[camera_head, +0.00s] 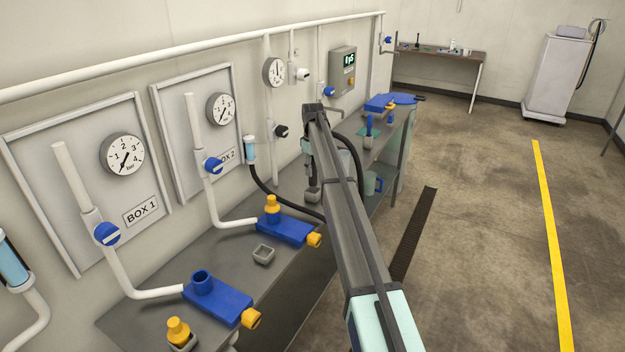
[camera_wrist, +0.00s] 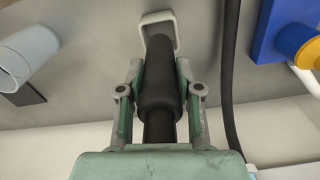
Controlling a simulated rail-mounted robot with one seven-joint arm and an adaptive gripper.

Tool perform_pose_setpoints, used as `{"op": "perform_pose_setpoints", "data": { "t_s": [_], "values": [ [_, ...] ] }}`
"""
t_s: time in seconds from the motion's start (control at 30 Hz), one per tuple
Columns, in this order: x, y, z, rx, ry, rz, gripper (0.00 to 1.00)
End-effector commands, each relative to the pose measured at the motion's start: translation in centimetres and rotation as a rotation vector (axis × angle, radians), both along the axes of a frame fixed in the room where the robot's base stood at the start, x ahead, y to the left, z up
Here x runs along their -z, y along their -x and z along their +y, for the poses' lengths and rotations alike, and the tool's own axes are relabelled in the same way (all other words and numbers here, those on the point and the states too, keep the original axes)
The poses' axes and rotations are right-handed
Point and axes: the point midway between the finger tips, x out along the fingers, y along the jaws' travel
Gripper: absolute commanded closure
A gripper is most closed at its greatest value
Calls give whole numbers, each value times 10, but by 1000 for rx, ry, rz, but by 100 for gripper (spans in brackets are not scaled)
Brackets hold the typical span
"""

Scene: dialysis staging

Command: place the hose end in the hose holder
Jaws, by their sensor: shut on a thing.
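The black hose end (camera_wrist: 160,78) is clasped between the green-grey fingers of my gripper (camera_wrist: 162,92) in the wrist view. Its tip reaches a pale square-rimmed holder (camera_wrist: 173,40). The tip overlaps the holder's opening in this view; I cannot tell whether it is inside or just in front. In the head view my gripper (camera_head: 309,150) points down over the bench, partly hidden by my arm. A small grey holder (camera_head: 312,196) shows just below it. The black hose (camera_head: 275,194) curves from the wall fitting towards the area behind my arm.
A blue manifold with yellow caps (camera_head: 285,231) stands left of the holder; another blue manifold (camera_head: 218,300) is nearer. A small empty grey cup (camera_head: 263,255) sits between them. The black hose (camera_wrist: 230,80) also runs beside my gripper.

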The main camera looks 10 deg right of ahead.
Motion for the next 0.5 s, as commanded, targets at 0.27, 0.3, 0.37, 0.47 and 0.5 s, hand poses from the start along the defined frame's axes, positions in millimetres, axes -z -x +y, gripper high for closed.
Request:
{"op": "perform_pose_setpoints", "data": {
  "t_s": [0.27,0.3,0.37,0.47,0.5],
  "values": [
    [21,0,0,0,0,0,100],
    [24,0,0,0,0,0,100],
    [29,1,0,0,0,1,100],
    [42,1,0,0,0,1,100],
    [48,1,0,0,0,1,100]
  ]
}}
